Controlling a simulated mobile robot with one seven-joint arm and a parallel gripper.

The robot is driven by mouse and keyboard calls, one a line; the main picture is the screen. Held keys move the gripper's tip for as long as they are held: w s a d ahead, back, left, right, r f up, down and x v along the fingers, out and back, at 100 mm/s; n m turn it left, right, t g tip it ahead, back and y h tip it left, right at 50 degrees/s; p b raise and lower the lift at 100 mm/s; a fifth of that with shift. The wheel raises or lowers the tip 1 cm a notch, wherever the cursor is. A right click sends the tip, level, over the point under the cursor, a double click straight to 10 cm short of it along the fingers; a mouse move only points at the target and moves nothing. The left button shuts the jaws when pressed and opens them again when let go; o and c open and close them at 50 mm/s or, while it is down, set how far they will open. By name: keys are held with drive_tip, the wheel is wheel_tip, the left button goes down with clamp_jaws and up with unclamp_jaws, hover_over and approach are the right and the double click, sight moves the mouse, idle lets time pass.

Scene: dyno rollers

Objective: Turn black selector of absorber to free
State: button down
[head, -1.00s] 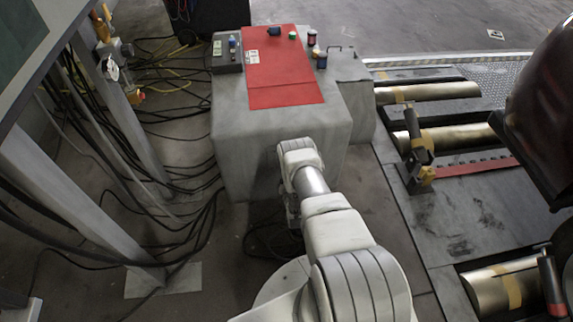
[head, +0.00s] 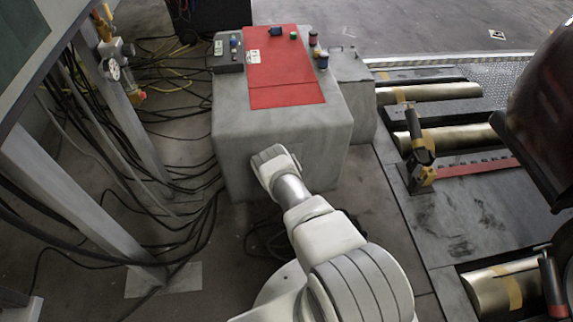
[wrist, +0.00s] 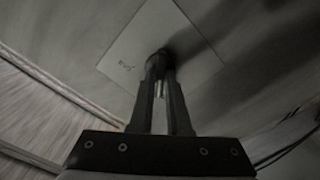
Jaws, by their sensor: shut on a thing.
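The absorber is a large grey box (head: 240,135) with a red top panel, in the middle of the head view. In the wrist view, a pale plate (wrist: 130,55) with a small dark mark lies on its grey face. The black selector (wrist: 159,54) shows as a small dark shape on this plate, between my fingertips. My gripper (wrist: 161,68) is shut on it. The selector's outline merges with the dark fingers, so its pointing direction cannot be told. In the head view my wrist hides the gripper and the selector, close to the box's front face.
A small control box (head: 226,62) and several coloured knobs sit on top of the grey box. Black cables (head: 185,190) lie on the floor at the left, beside grey posts. Metal rollers (head: 440,135) lie at the right.

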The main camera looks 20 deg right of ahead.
drive_tip(key=shift+n, duration=0.5)
drive_tip(key=c, duration=0.9)
unclamp_jaws()
drive_tip(key=shift+s, duration=0.2)
